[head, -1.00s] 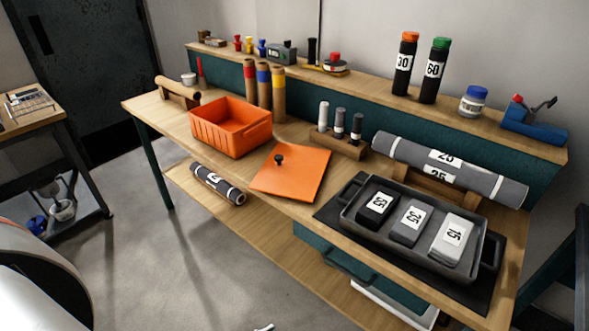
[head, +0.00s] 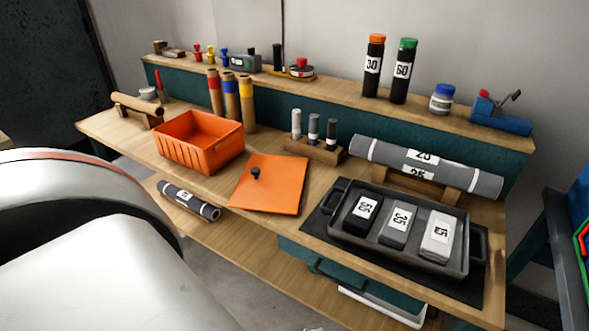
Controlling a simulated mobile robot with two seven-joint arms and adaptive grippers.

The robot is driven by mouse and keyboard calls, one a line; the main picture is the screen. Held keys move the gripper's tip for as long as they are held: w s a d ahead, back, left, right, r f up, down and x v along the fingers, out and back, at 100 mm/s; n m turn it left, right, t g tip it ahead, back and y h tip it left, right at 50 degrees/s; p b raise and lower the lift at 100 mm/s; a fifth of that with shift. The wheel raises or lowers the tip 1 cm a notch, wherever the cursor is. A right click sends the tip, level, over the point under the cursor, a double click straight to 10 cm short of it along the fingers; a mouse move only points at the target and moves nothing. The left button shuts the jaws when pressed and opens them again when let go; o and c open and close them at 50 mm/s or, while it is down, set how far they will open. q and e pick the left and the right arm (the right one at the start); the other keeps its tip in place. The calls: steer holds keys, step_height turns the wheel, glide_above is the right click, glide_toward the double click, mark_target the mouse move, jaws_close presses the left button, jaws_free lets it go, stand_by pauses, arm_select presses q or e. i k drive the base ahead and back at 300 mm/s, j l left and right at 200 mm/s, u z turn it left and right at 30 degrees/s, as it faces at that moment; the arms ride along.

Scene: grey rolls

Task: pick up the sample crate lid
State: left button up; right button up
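The sample crate lid (head: 277,184) is a flat orange square with a small black knob (head: 255,173) on top. It lies on the wooden bench top near the front edge. The orange crate (head: 188,153) stands open just to its left. A large white and dark rounded part of my own arm fills the lower left of the head view. Neither gripper can be made out clearly; only a tiny pale tip shows at the bottom edge, too small to tell what it is.
A grey tray (head: 346,240) with several numbered blocks lies right of the lid. A wooden holder (head: 318,151) with three small rolls stands behind it. A long grey roll (head: 425,165) rests on a stand.

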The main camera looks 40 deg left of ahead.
mark_target(269, 183)
steer(key=j+z, duration=0.15)
steer(key=j, duration=0.15)
steer(key=k+j+z, duration=0.15)
steer(key=j, duration=0.15)
steer(key=k+j+z, duration=0.15)
steer(key=j, duration=0.15)
steer(key=k+j, duration=0.1)
steer(key=j, duration=0.3)
steer(key=k+j+z, duration=0.1)
steer(key=j, duration=0.25)
steer(key=k+j, duration=0.2)
steer(key=j, duration=0.15)
steer(key=k+j+z, duration=0.15)
steer(key=j, duration=0.25)
steer(key=k+j, duration=0.1)
steer(key=j, duration=0.25)
